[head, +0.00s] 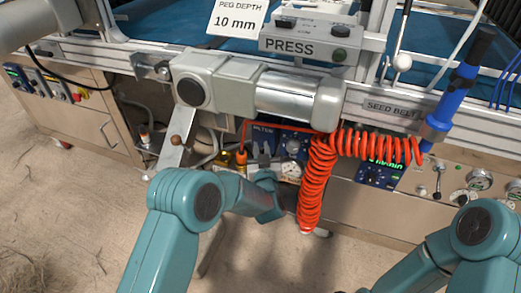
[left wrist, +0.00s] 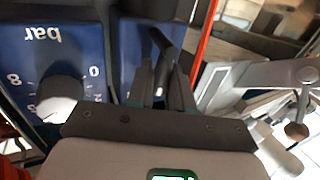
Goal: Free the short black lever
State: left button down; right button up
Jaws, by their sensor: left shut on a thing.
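The short black lever (left wrist: 161,44) stands out from a blue panel in the left wrist view, tilted, its lower part between my gripper's fingers. My left gripper (left wrist: 163,85) is shut on it. In the head view my left gripper (head: 262,157) reaches the blue air unit (head: 262,136) under the press, and the lever cannot be made out there. My right arm shows at the lower right, but its gripper is out of view.
A coiled orange hose (head: 316,185) hangs just right of my left gripper. A grey knob (left wrist: 58,98) with a bar scale sits beside the lever. A metal arm with a brown ball (head: 176,140) hangs at left. A blue cylinder (head: 455,92) stands at right.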

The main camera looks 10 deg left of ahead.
pick_arm(q)
jog(key=c, duration=1.1)
grip_release()
jog(key=shift+a, duration=0.15)
